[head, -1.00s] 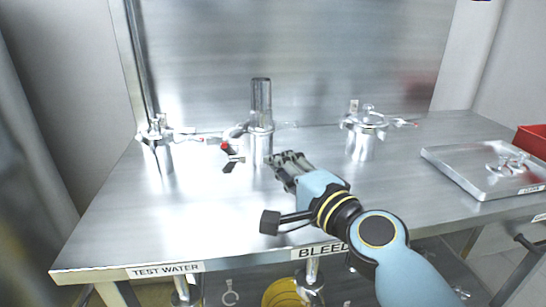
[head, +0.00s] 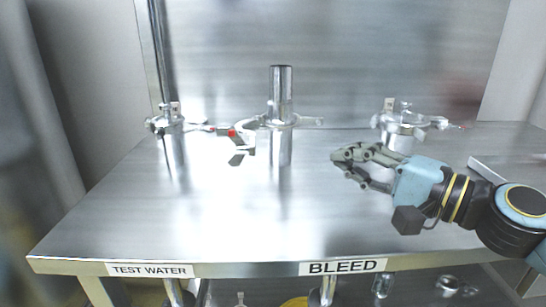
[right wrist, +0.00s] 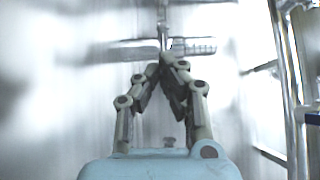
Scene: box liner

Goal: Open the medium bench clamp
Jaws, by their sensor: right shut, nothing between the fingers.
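Three metal pipe fittings with clamps stand along the back of the bench in the head view. The middle clamp (head: 262,123) is around a tall pipe (head: 281,85); its curved arms spread out left and right and look swung apart. A red-tipped part and a dark handle (head: 240,157) hang at its left. I cannot tell for sure which clamp is the medium one. The left clamp (head: 170,124) and right clamp (head: 402,122) sit on shorter fittings. My right gripper (head: 340,160) is shut and empty, apart from the middle clamp, in front of the right fitting. My left gripper is not visible.
The steel bench (head: 240,225) is bare in front, with TEST WATER (head: 150,270) and BLEED (head: 342,267) labels on its edge. A steel back wall (head: 350,60) rises behind the fittings. A tray edge (head: 500,170) lies at the right, partly behind my arm.

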